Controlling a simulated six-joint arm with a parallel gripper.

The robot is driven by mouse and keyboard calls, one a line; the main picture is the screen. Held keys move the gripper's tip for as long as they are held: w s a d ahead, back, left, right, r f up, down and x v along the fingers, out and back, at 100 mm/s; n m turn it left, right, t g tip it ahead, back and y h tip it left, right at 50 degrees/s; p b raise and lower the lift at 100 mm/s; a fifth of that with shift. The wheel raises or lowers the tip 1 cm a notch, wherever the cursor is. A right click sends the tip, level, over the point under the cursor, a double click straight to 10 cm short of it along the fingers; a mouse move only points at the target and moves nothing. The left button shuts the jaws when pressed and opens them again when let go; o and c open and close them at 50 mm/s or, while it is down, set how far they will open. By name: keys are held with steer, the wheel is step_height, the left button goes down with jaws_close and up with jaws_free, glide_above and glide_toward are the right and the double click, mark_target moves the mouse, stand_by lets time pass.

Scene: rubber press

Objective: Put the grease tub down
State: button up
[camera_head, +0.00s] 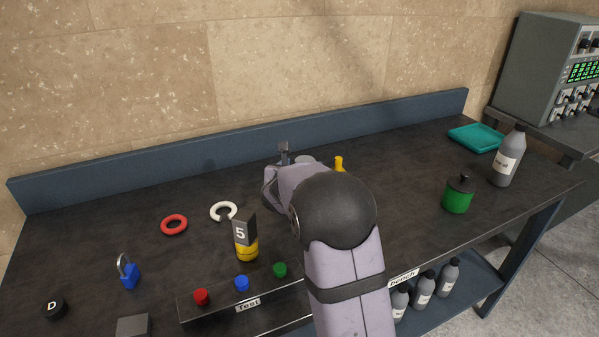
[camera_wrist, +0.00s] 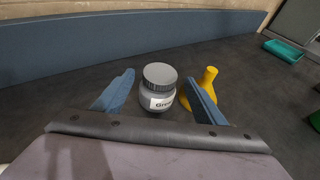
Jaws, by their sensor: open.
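The grease tub (camera_wrist: 158,88) is a grey jar with a ribbed lid and a white label whose text is partly hidden. In the wrist view it stands upright on the dark bench top (camera_wrist: 80,85), between the two blue fingers of my gripper (camera_wrist: 158,95). The fingers are open, with a gap visible on the left side. The right finger is close to the tub, and I cannot tell whether it touches. In the head view my arm hides most of the tub and of the gripper.
A yellow object (camera_wrist: 204,88) stands just right of the right finger. A blue back rail (camera_head: 240,145) runs behind.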

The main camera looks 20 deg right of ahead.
steer(key=shift+v, duration=1.7)
steer(key=s+a+r+m+g+y+p, duration=0.15)
steer(key=s+r+m+g+p, duration=0.25)
steer(key=s+m+p, duration=0.5)
steer(key=s+a+r+m+g+y+p, duration=0.1)
steer(key=s+a+r+m+g+p, duration=0.25)
steer(key=s+m+p, duration=0.7)
steer(key=s+a+r+m+g+y+p, duration=0.2)
steer(key=s+a+m+y+p, duration=0.1)
steer(key=s+a+m+p, duration=0.4)
steer(key=s+a+r+m+g+y+p, duration=0.25)
steer(key=s+a, duration=0.25)
steer(key=s, duration=0.4)
steer(key=shift+t, duration=0.3)
steer(key=f+b, duration=0.4)
steer(key=b, duration=0.1)
steer(key=shift+s+d+f, duration=0.15)
steer(key=shift+d+f, duration=0.15)
steer(key=shift+f, duration=0.05)
